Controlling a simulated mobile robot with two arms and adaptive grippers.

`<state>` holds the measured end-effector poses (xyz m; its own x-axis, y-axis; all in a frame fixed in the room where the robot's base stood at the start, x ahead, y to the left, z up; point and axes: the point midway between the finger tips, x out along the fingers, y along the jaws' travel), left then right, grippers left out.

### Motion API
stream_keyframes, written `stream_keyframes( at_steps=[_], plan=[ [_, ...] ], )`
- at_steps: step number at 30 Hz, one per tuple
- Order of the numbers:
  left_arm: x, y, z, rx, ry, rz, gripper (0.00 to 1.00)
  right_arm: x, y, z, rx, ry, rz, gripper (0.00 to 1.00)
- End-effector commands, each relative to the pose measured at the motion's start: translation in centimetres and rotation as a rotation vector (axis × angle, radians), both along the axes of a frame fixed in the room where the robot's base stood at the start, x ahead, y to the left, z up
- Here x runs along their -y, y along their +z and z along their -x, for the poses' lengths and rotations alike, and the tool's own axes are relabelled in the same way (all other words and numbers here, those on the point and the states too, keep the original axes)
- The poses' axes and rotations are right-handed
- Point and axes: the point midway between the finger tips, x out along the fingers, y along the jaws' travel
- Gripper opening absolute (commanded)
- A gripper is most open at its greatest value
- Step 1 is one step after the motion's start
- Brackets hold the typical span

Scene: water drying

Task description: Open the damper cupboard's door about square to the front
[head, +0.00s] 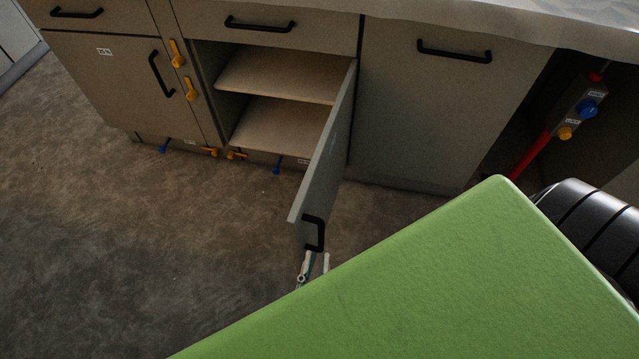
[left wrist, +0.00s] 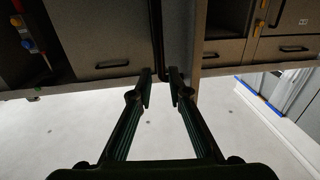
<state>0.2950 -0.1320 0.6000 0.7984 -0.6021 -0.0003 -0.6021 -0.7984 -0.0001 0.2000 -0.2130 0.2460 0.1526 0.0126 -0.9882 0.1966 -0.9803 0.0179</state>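The damper cupboard (head: 226,88) in the head view is open and shows two bare light shelves. Its grey door (head: 325,160) stands out from the front, roughly square to it. The black handle (head: 314,233) is near the door's free edge. My left gripper (head: 314,262) is just at the handle's lower end. In the left wrist view its two fingers (left wrist: 160,80) are apart, with the dark handle bar (left wrist: 158,38) between or just beyond the tips; I cannot tell if they touch it. My right gripper is not in view.
A closed cupboard (head: 110,85) with yellow latches is to the left, drawers above, and a closed grey front (head: 430,110) to the right. A box with coloured knobs (head: 580,108) is further right. The floor (head: 130,250) on the left is clear. A green shape hides the lower right.

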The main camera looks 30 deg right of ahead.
Motion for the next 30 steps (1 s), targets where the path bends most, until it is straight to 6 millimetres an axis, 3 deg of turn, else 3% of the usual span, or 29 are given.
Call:
stream_keyframes(
  at_steps=[3,9,26,30],
  plan=[
    [-1.2,-0.1,1.6,-0.002,0.000,-0.001,0.17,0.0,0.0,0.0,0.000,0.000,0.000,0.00],
    [-2.1,0.0,2.8,0.000,0.000,0.000,0.17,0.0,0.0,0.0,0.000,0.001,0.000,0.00],
    [-2.2,0.0,2.8,0.000,0.001,0.000,0.17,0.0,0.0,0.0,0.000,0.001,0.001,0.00],
    [-2.8,-0.4,1.6,-0.033,0.008,-0.026,0.17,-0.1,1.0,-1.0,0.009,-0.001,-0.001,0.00]
  ],
)
